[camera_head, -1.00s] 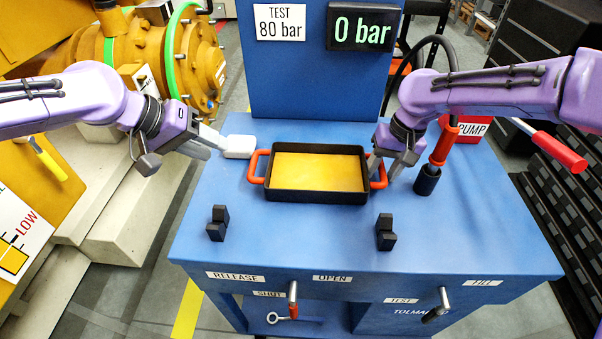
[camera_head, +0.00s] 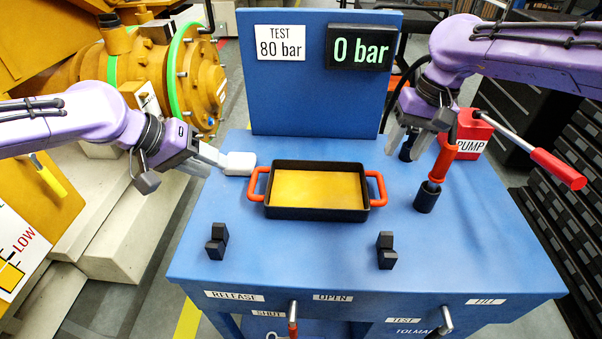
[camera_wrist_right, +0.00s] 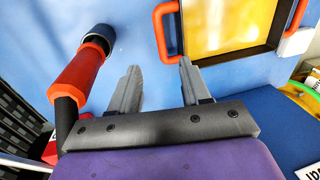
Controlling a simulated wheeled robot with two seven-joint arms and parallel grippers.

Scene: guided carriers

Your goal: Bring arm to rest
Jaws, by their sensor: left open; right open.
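My right gripper (camera_head: 405,140) is open and raised above the back right of the blue bench, clear of the tray. In the right wrist view its two fingers (camera_wrist_right: 158,85) stand apart with nothing between them. My left gripper (camera_head: 213,163) is at the bench's left side, its fingers beside a white pad (camera_head: 240,163) near the tray's left handle. Its jaws look open, though the finger gap is hard to see.
A black tray (camera_head: 315,213) with red handles and a yellow inside sits mid-bench (camera_head: 310,255). A red-and-black nozzle (camera_head: 443,155) stands in a dark holder (camera_head: 427,197) beside my right gripper. A red PUMP box (camera_head: 466,135) has a red-handled lever. Two black blocks stand in front.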

